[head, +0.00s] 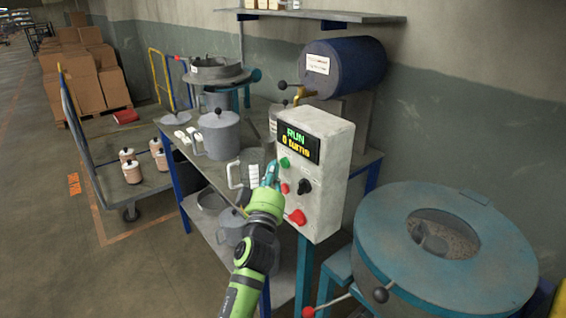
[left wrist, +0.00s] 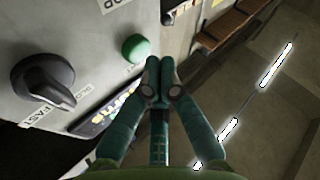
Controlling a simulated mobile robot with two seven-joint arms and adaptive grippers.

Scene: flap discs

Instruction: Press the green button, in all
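The green button (head: 285,162) is on the front of a pale control box (head: 328,165), below a display (head: 298,143) reading "RUN" and "0 turns". In the left wrist view the green button (left wrist: 135,48) is a round knob just up and left of my fingertips. My left gripper (head: 270,172) is in front of the box, slightly left of and below the button in the head view. Its teal fingers (left wrist: 158,68) are together with nothing between them. I cannot tell whether they touch the box; they do not cover the button. My right gripper is not in view.
The box also bears a small red button (head: 285,188), a black knob (head: 304,186) and a larger red button (head: 297,217). A grey lidded pot (head: 219,133) stands on the bench left of it. A round blue machine (head: 450,245) stands at right.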

